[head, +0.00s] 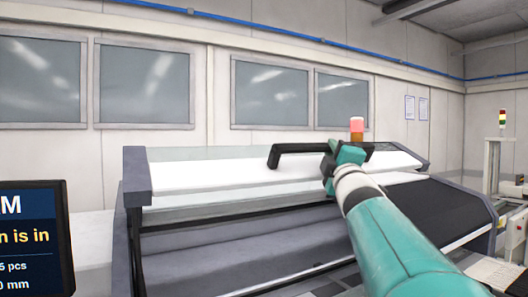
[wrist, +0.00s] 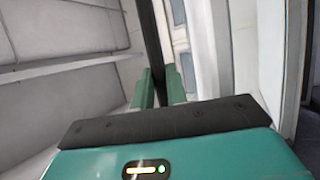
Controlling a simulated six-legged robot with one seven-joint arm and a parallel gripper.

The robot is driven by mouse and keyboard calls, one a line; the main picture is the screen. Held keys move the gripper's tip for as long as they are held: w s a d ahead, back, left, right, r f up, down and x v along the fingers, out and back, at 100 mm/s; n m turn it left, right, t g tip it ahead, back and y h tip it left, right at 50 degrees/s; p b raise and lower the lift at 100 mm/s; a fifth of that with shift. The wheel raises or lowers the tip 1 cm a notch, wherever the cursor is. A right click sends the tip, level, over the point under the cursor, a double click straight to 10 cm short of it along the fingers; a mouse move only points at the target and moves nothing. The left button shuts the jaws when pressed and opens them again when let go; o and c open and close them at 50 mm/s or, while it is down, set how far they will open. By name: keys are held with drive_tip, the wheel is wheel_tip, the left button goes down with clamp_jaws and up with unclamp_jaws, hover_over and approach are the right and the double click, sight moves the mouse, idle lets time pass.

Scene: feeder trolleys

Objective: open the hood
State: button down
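The hood (head: 215,172) is a long pale panel with see-through parts, set between dark grey end frames of the machine in the head view. A black bar handle (head: 300,148) runs along its front. My gripper (head: 345,154) is at the handle, toward its right part. In the wrist view, the black handle (wrist: 152,45) runs between the two green fingers of my gripper (wrist: 159,88). Both fingers appear to touch it, with no clear gap. The fingertips are partly hidden behind my arm in the head view.
A dark screen (head: 32,240) stands at the lower left. An orange-red lamp (head: 356,127) shows behind the hood. A signal tower (head: 502,120) and pale equipment are at the right.

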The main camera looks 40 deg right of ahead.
drive_tip(key=s+a+f+h, duration=0.1)
drive_tip(key=s+f, duration=0.3)
drive_tip(key=f, duration=0.6)
drive_tip(key=shift+f+m+t, duration=0.3)
drive_tip(key=shift+f+m, duration=0.05)
drive_tip(key=shift+m, duration=0.05)
drive_tip(key=c, duration=1.4)
unclamp_jaws()
drive_tip(key=shift+w, duration=0.15)
drive_tip(key=v, duration=1.4)
drive_tip(key=shift+r, duration=0.15)
